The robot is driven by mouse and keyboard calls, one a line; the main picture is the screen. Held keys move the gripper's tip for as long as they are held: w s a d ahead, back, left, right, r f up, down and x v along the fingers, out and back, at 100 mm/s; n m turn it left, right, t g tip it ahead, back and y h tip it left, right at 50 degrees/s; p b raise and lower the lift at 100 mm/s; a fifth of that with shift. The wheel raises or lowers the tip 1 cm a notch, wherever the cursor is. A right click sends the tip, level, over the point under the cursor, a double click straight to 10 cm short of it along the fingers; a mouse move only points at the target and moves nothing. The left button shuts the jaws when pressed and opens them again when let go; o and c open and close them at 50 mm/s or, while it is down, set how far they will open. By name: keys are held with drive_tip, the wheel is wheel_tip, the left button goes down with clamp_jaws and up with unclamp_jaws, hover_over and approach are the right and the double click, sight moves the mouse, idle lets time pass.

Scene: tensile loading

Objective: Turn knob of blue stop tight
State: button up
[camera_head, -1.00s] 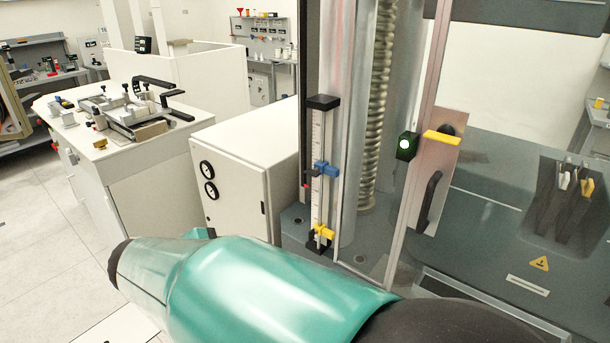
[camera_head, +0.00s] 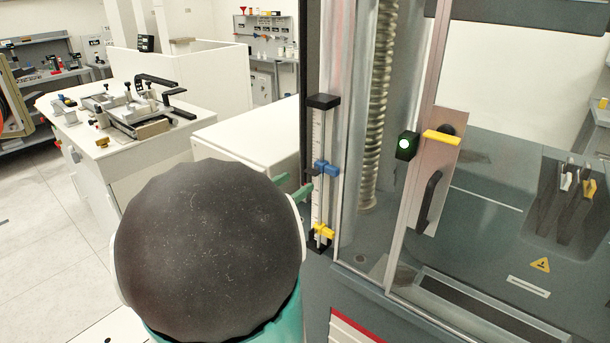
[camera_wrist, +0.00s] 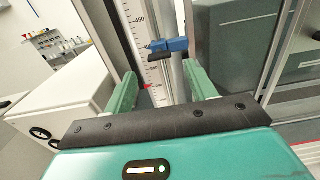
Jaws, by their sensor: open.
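The blue stop (camera_head: 326,168) sits on the upright scale (camera_head: 318,130) at the left side of the testing machine. In the wrist view the blue stop (camera_wrist: 168,46) is ahead of my gripper, with a dark knob (camera_wrist: 160,57) on its near side. My gripper (camera_wrist: 160,80) is open and empty, its two green fingers pointing towards the scale, one each side of it in the picture. In the head view the green fingertips (camera_head: 303,187) show just left of the stop; my dark arm link hides the rest. I cannot tell whether they touch anything.
A yellow stop (camera_head: 324,231) sits lower on the same scale. A white cabinet (camera_head: 250,140) is behind my arm on the left. A red pointer (camera_wrist: 147,87) shows on the scale.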

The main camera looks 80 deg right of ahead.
sight(310, 174)
drive_tip(key=x, duration=0.6)
drive_tip(key=shift+w, duration=0.1)
drive_tip(key=c, duration=1)
